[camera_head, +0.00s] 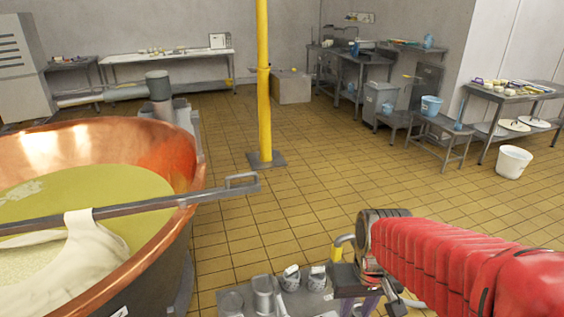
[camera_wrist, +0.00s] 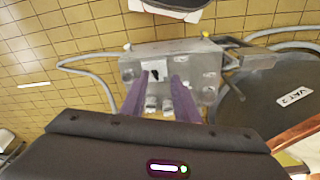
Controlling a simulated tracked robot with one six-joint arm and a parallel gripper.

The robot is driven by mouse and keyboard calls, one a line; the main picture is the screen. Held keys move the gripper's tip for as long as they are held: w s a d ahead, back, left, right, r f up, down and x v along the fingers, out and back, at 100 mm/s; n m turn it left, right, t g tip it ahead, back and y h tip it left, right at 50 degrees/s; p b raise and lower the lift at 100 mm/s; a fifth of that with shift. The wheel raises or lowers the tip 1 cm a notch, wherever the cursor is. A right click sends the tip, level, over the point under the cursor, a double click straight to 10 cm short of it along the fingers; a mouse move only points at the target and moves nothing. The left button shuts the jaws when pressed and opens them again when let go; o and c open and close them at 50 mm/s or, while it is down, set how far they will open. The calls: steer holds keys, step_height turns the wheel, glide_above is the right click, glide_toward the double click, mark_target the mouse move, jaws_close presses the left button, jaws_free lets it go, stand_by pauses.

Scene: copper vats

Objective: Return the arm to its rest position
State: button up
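My gripper (camera_wrist: 160,82) shows in the wrist view as two purple fingers held apart, with nothing seen between them. In the head view my arm in its red ribbed sleeve reaches in from the lower right. The purple of my gripper (camera_head: 376,303) shows only in part at the bottom there. In the wrist view the fingers overlap a grey metal cart (camera_wrist: 130,68). I cannot tell the exact gap between fingers and cart.
A large copper vat (camera_head: 150,150) with a bar and pale cloth fills the left. A dark vat side labelled VAT 2 (camera_wrist: 290,97) is right in the wrist view. A yellow pole (camera_head: 263,90) stands mid-floor. Tiled floor (camera_head: 330,180) beyond my arm is clear. A white bucket (camera_head: 513,162) stands right.

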steer(key=s+r+t, duration=0.4)
steer(key=s+r, duration=0.2)
steer(key=r, duration=0.4)
steer(key=shift+s+r, duration=0.3)
steer(key=shift+r, duration=0.05)
steer(key=shift+a, duration=0.1)
stand_by(0.4)
